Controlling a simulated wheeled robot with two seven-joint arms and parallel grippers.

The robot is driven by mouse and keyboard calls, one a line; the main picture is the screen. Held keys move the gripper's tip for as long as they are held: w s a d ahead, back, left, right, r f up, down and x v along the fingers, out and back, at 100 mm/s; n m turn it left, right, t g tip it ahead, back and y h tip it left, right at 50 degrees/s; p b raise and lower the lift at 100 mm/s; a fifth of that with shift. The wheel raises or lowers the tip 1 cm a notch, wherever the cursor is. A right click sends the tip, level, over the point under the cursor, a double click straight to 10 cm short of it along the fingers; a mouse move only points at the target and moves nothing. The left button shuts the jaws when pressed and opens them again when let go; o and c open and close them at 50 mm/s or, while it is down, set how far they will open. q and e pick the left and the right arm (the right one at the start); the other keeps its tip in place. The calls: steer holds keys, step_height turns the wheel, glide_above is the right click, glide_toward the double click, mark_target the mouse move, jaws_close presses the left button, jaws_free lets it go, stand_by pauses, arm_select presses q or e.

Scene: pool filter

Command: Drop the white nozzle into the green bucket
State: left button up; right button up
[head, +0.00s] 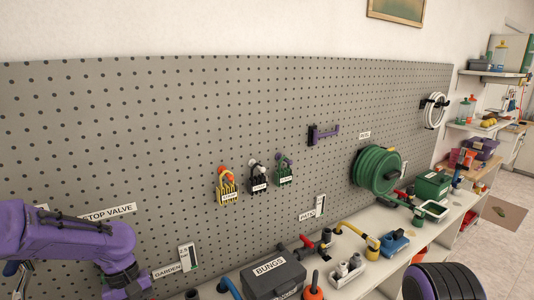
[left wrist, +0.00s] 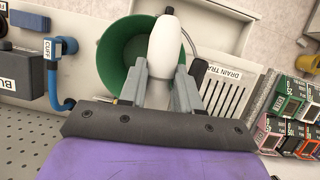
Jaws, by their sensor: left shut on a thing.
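The white nozzle (left wrist: 166,42) is held between the two grey fingers of my left gripper (left wrist: 163,72) in the left wrist view. Its rounded body points away from the gripper, with a narrower grey-white part between the fingers. The green bucket (left wrist: 113,57) is behind the nozzle in that view, its open mouth facing the camera. The nozzle overlaps the right part of the bucket's opening; the height between them is hard to judge. Neither the bucket nor the nozzle can be made out in the head view. My right gripper is not in view.
A drain tray (left wrist: 224,98) lies right of the bucket, with several small boxes (left wrist: 290,125) further right. A blue pipe elbow (left wrist: 60,88) is at the left. In the head view a pegboard (head: 120,110) backs a crowded bench with a bungs box (head: 272,280).

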arm_select(q)
steer(key=shift+f, duration=0.2)
steer(key=shift+w+f, duration=0.3)
steer(key=shift+w, duration=0.3)
steer(key=shift+w+f, duration=0.3)
steer(key=shift+w, duration=0.3)
steer(key=o, duration=0.7)
steer(key=shift+w+f, duration=0.15)
steer(key=shift+w, duration=0.3)
steer(key=o, duration=0.4)
steer(key=shift+s+r, duration=0.4)
steer(key=shift+s, duration=0.45)
steer(key=shift+w+r, duration=0.15)
steer(key=shift+w, duration=0.05)
steer(key=shift+w+a+r+b, duration=0.25)
steer(key=shift+w+r, duration=0.2)
steer(key=shift+r, duration=0.2)
steer(key=shift+w+a+r+b, duration=0.1)
steer(key=shift+w+r+b, duration=0.1)
steer(key=shift+w+r, duration=0.3)
steer(key=s+v, duration=0.1)
steer(key=v, duration=0.6)
steer(key=shift+r+b, duration=0.3)
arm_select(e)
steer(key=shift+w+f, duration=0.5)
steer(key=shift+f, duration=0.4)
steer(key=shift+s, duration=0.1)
